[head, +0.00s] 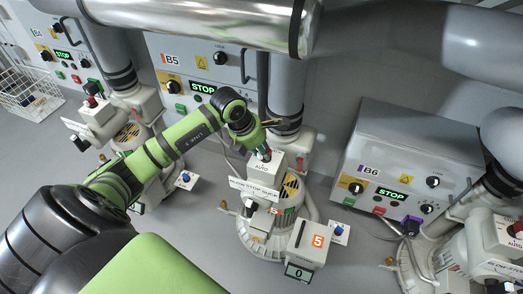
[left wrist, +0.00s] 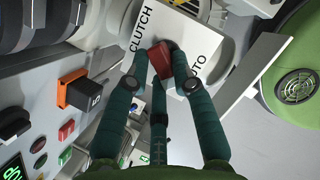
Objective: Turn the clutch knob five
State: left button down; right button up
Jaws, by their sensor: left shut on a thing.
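The clutch knob (left wrist: 161,60) is dark red and sits on a white plate lettered CLUTCH and AUTO (left wrist: 196,32) in the left wrist view. My left gripper (left wrist: 155,58) is shut on this knob, with its teal fingers around it. The fingers hide the knob there. My right gripper is in neither view.
The B5 panel (head: 199,60) stands behind, its display reading STOP. The B6 panel (head: 405,160) is to the right, also showing STOP. Grey pipes rise close to my left gripper. A wire basket (head: 28,92) is at the far left.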

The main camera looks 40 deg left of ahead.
pick_arm(q)
jog(key=m+b, duration=0.1)
jog(key=m+h+b, duration=0.1)
jog(key=m, duration=0.2)
jog(key=shift+w+a+f+g+h+b, duration=0.1)
jog(key=shift+w+a+g+h+b, duration=0.1)
jog(key=shift+w+g+h+b, duration=0.15)
jog(key=m+b, duration=0.1)
jog(key=m, duration=0.1)
jog(key=m+g+b, duration=0.1)
jog(key=m, duration=0.1)
jog(key=shift+w+g+h, duration=0.15)
jog(key=shift+g+h, duration=0.1)
jog(key=shift+w+m+g+b, duration=0.1)
jog(key=shift+m+g+b, duration=0.35)
jog(key=shift+m, duration=0.75)
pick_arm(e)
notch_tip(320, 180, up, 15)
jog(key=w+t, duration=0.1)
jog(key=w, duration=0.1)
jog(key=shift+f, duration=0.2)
pick_arm(q)
jog(key=c, duration=1)
grip_release()
jog(key=shift+c, duration=0.2)
jog(key=shift+r, duration=0.2)
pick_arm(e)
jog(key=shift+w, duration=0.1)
